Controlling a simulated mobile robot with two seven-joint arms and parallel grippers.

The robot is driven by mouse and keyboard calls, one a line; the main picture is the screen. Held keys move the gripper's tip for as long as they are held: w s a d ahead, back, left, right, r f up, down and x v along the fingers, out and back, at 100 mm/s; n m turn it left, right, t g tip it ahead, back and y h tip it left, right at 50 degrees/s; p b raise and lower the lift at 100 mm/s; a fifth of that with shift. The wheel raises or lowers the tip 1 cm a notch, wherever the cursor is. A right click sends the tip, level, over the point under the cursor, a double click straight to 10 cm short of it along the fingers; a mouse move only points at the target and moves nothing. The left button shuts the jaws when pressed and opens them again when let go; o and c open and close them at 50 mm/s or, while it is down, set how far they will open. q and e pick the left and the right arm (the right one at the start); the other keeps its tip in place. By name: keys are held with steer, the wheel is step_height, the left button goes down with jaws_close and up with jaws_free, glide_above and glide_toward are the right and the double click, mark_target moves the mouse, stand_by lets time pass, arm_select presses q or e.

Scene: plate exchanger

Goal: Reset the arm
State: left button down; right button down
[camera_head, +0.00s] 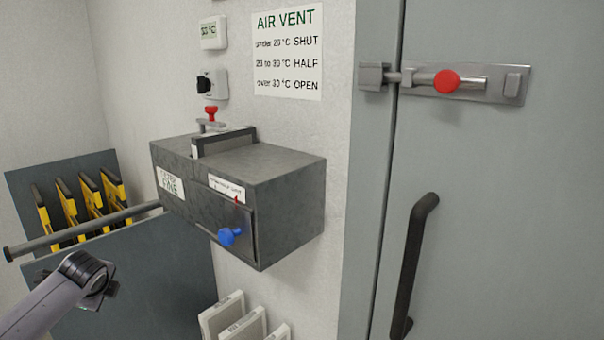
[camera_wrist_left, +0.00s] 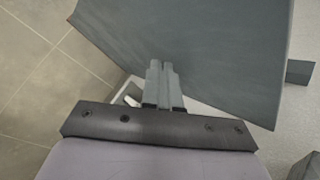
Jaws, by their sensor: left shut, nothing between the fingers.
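My left arm comes in from the lower left in the head view, and my left gripper (camera_head: 108,284) is in front of the dark grey bin panel, below the grey pipe. The left wrist view shows the gripper (camera_wrist_left: 160,66) with its two fingers together, shut and empty. The fingers point toward a grey panel (camera_wrist_left: 190,45); I cannot tell the exact gap, but nothing is held. My right gripper is in neither view.
A grey box (camera_head: 285,190) with a blue knob (camera_head: 228,237) is on the wall. A pipe (camera_head: 60,240) runs left from it. White panels (camera_head: 238,322) stand below. A door (camera_head: 500,200) with a red-knobbed bolt (camera_head: 446,81) is right.

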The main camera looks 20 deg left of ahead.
arm_select(q)
steer(key=w+d+r+n+t+h, duration=0.1)
steer(key=w+d+r+n+t, duration=0.25)
steer(key=w+r+t, duration=0.2)
steer(key=w+d+r+n+t+h, duration=0.1)
steer(key=w+d+r+n+t, duration=0.1)
steer(key=w+r+n+t, duration=0.35)
steer(key=s+d+f+g+h, duration=0.2)
steer(key=s+d+f, duration=0.4)
steer(key=d+f, duration=0.45)
steer(key=s+d+f+g+h, duration=0.1)
steer(key=s+d+f+h, duration=0.3)
steer(key=d+f, duration=0.65)
steer(key=s+d+f+n+g, duration=0.1)
steer(key=s+d+f, duration=0.1)
steer(key=s+d, duration=0.3)
steer(key=s+d+f+n, duration=0.1)
steer(key=s+d+f, duration=0.2)
steer(key=s+d, duration=0.2)
steer(key=s+d+f+g+h, duration=0.1)
steer(key=s+d+f, duration=0.1)
steer(key=s+d, duration=0.3)
steer(key=shift+s+f+n+g, duration=0.15)
steer(key=shift+s+n+g, duration=0.2)
steer(key=shift+s, duration=0.8)
